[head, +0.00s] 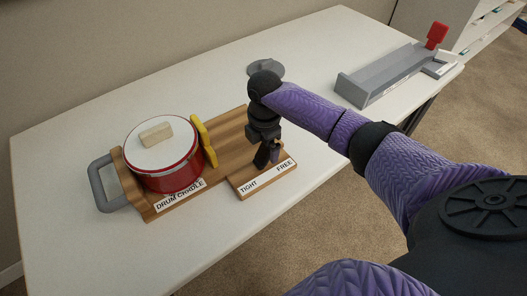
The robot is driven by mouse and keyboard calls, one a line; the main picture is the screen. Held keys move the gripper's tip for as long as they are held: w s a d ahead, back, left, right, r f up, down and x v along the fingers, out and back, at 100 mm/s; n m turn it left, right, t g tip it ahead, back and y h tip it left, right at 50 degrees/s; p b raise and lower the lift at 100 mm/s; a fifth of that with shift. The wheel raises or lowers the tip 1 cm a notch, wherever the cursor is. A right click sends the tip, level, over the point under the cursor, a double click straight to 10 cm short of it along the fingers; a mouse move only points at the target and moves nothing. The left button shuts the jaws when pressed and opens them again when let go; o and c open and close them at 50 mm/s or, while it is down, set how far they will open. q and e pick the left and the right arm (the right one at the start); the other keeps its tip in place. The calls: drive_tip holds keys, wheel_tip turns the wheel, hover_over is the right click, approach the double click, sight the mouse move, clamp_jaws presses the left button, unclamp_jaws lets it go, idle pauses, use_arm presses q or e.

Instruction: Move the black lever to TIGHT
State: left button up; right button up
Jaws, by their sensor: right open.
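A wooden board (226,150) lies on the white table and carries a red drum (172,174) with a white top and a pale block on it. My right gripper (268,158) is open and points down over the board, just behind this label. I cannot make out the black lever apart from the black gripper; the gripper may hide it. My left gripper is not in view.
A yellow piece (203,140) stands against the drum's right side, and a grey handle (103,184) sticks out at the board's left. A grey tray (383,76) with a red piece (437,35) lies at the back right. A grey disc (266,68) lies behind my wrist. The table's front left is clear.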

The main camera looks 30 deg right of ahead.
sight(260, 158)
drive_tip(key=shift+f, duration=1.05)
drive_tip(key=c, duration=1.3)
drive_tip(key=shift+a+r+h+p, duration=0.3)
drive_tip(key=shift+h+p, duration=0.2)
drive_tip(key=shift+p, duration=0.15)
drive_tip(key=shift+a+r+h+p, duration=0.1)
drive_tip(key=shift+a+h+p, duration=0.35)
drive_tip(key=shift+h+p, duration=0.75)
drive_tip(key=shift+a+h, duration=0.35)
drive_tip(key=shift+h, duration=0.55)
drive_tip(key=shift+a+f+h, duration=0.35)
drive_tip(key=shift+h, duration=0.55)
drive_tip(key=shift+a+f+h+b, duration=0.2)
drive_tip(key=shift+h+b, duration=0.1)
drive_tip(key=shift+h, duration=0.25)
drive_tip(key=shift+a+f+h+b, duration=0.1)
drive_tip(key=shift+a+h+b, duration=0.15)
drive_tip(key=shift+h, duration=0.3)
drive_tip(key=shift+a+f+h+b, duration=0.15)
drive_tip(key=shift+a+h+b, duration=0.1)
drive_tip(key=shift+h+b, duration=0.65)
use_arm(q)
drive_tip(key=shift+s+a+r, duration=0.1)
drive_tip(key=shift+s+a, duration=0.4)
use_arm(e)
drive_tip(key=shift+a+h, duration=0.1)
drive_tip(key=shift+h, duration=0.2)
